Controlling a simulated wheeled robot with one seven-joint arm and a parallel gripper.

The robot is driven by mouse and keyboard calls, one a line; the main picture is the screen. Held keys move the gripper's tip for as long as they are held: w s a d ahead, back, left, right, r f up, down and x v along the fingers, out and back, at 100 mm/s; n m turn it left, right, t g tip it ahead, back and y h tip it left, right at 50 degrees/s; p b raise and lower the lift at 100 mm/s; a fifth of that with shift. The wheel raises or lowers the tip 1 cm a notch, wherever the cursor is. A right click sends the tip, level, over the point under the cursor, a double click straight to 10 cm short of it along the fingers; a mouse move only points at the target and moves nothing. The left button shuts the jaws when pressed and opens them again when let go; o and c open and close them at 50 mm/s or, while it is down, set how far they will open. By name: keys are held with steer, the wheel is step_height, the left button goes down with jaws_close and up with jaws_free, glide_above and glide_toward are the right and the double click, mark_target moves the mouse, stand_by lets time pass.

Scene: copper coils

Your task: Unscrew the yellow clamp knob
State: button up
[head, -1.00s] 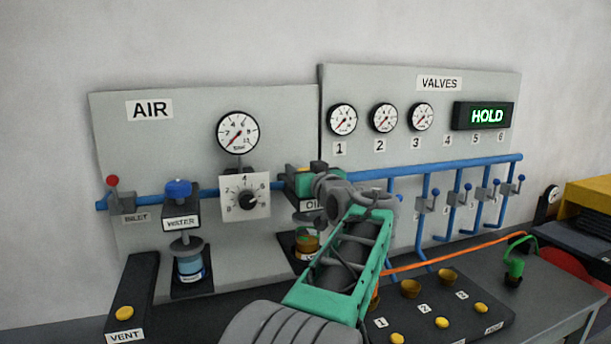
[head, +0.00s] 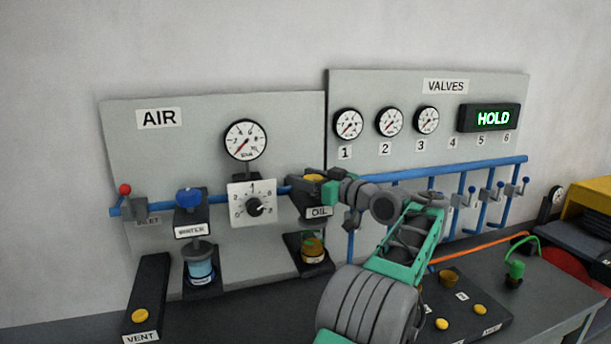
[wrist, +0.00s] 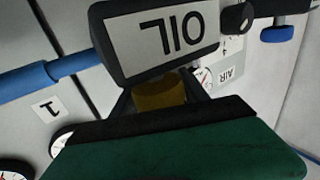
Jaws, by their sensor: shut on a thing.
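The yellow clamp knob (head: 314,178) is on top of the OIL unit, on the blue pipe at the right edge of the AIR panel. My gripper (head: 309,183) reaches it from the right and is shut on it. In the wrist view the knob (wrist: 158,95) shows between the two dark fingers, just below the OIL label (wrist: 165,45), which appears upside down. The fingers and the green gripper body hide part of the knob. Below the OIL label in the head view hangs a bowl with amber liquid (head: 313,250).
The WATER unit with a blue knob (head: 188,197) and a white dial (head: 252,204) stand left of the OIL unit. The blue pipe (head: 410,173) and valve levers run to the right. A base with yellow buttons (head: 480,309) lies at the front right.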

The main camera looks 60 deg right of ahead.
steer(key=shift+w, duration=0.1)
steer(key=o, duration=1.1)
steer(key=shift+w, duration=0.15)
steer(key=shift+o, duration=1.3)
steer(key=shift+a+f, duration=0.1)
